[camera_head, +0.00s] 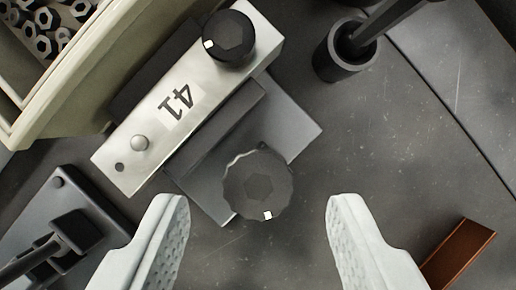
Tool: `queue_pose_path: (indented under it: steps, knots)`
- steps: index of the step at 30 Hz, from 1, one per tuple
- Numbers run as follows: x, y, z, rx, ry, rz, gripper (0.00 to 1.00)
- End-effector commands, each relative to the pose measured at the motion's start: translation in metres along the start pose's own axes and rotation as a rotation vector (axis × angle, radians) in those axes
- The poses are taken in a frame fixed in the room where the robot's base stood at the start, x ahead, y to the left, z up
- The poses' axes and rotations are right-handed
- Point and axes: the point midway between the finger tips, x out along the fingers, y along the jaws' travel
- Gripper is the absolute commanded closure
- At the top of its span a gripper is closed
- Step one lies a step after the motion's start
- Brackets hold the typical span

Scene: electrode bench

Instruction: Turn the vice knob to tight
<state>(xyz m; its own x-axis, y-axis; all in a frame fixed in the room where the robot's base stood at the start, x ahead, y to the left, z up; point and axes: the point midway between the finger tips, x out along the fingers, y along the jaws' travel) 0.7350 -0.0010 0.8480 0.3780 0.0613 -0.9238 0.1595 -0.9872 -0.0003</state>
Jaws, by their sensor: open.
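The vice (208,163) lies diagonally in the upper middle of the head camera view, with a light metal top plate marked 41. A large dark scalloped knob (258,184) with a white mark on its lower edge sits at its lower right side. A smaller black knob (229,38) with a white mark on its left sits at the plate's upper end. My gripper (257,222) is open and empty. Its two pale fingers are at the bottom, left and right of the large knob and apart from it. No tight label is visible.
A cream bin (72,93) holding several hex nuts fills the upper left. A dark cup (345,50) with a rod stands at the upper right. A dark block with a lever (75,232) is at the lower left, and a brown strip (460,254) is at the lower right.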

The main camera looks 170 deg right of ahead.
Motion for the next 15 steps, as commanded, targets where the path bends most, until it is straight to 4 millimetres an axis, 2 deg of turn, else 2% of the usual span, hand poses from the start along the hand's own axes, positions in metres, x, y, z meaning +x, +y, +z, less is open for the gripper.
queue_pose_path:
  steps: [6, 15]
  knots:
    - [0.019, 0.0, 0.0, 0.0, 0.0, 0.0, 0.51]
    - [0.023, 0.0, 0.0, 0.0, 0.0, 0.0, 0.51]
